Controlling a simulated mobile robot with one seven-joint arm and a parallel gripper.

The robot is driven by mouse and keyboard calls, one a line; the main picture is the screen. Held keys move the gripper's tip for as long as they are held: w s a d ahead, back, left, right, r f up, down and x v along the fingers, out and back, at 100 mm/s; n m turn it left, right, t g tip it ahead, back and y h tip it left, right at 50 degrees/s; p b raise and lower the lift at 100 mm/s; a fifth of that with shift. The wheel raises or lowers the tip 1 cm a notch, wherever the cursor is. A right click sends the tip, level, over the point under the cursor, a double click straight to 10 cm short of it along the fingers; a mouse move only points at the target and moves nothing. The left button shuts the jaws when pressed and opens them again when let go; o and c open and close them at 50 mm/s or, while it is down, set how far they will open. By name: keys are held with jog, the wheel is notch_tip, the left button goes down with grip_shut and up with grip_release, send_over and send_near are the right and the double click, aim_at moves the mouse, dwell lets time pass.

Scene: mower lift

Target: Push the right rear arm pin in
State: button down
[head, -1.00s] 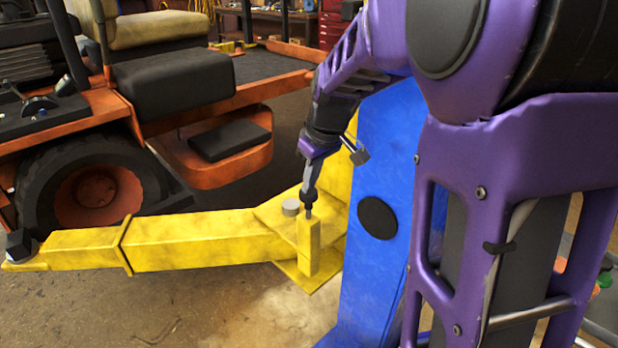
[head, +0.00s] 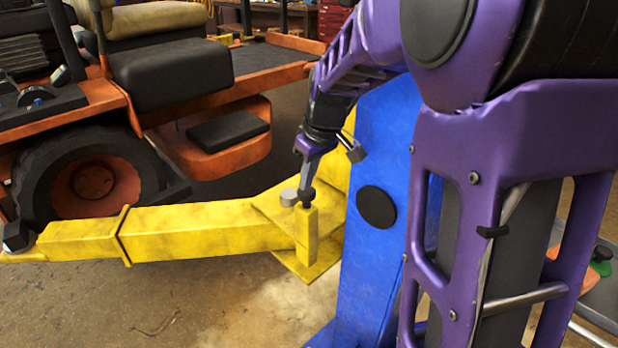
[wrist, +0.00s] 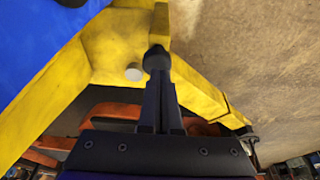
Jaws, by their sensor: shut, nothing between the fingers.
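The pin is a dark round knob (head: 307,194) on top of a yellow upright block (head: 307,240) at the inner end of the yellow lift arm (head: 190,232). The knob also shows in the wrist view (wrist: 157,58), right at my fingertips. My gripper (head: 306,182) is shut and points down onto the knob from above, with its fingertips at the knob's top and seemingly touching it. It also shows in the wrist view (wrist: 157,80), nothing between its fingers. The knob sits close above the block. Its shaft is mostly hidden.
A silver round cap (head: 289,197) stands just left of the knob. The blue lift post (head: 375,230) with a black disc rises close to the right. The orange mower (head: 215,150) stands behind the arm. Bare concrete floor lies in front.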

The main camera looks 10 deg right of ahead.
jog(key=p+v, duration=0.2)
jog(key=v, duration=1.1)
jog(key=shift+w+a, duration=0.25)
jog(key=shift+w, duration=0.15)
jog(key=shift+r, duration=0.1)
